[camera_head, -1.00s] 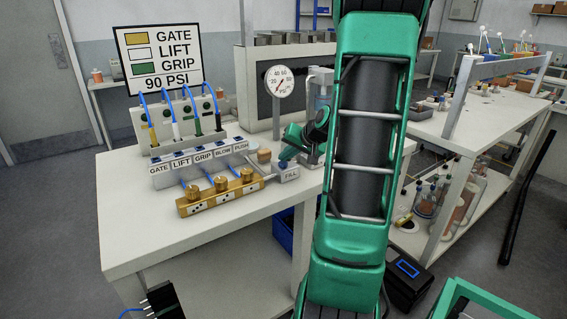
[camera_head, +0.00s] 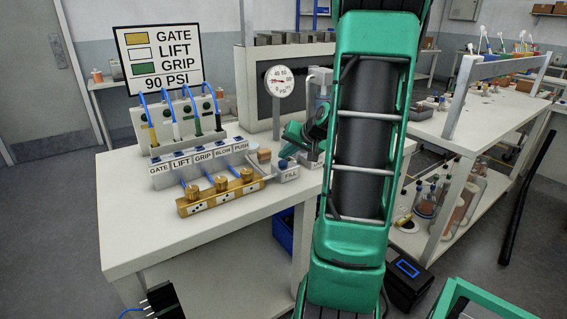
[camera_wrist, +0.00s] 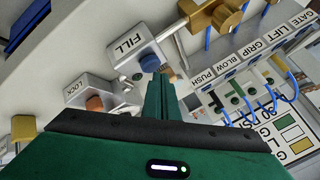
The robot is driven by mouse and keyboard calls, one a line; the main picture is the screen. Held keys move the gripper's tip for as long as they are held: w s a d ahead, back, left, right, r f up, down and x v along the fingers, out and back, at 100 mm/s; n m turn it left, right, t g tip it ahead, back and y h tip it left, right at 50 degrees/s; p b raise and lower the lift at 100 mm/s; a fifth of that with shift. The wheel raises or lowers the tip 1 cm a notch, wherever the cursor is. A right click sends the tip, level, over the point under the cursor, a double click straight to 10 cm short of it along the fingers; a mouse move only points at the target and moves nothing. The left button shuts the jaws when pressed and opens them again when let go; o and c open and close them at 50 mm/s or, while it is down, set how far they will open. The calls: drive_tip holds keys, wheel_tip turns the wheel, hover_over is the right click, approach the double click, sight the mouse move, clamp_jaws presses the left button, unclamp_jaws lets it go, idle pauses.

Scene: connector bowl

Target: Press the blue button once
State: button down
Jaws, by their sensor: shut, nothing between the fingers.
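The blue button (camera_head: 283,163) sits on the grey FILL box (camera_head: 291,174) near the right end of the bench, and it shows in full colour in the wrist view (camera_wrist: 149,61). My gripper (camera_head: 289,136) is shut and empty, just above and behind the button in the head view. In the wrist view its closed fingertips (camera_wrist: 163,77) appear right beside the button. A gap shows between them in the head view. My arm hides part of the bench to the right.
A brass manifold (camera_head: 220,193) with several knobs lies in front of the labelled GATE-to-PUSH panel (camera_head: 200,160). A round pressure gauge (camera_head: 280,82) stands behind. A LOCK box (camera_wrist: 88,90) with an orange knob is near the FILL box. The front-left bench top is bare.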

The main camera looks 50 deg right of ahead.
sight(285, 163)
drive_tip(key=shift+r, duration=0.3)
drive_tip(key=shift+r, duration=2.5)
drive_tip(key=shift+w, duration=0.1)
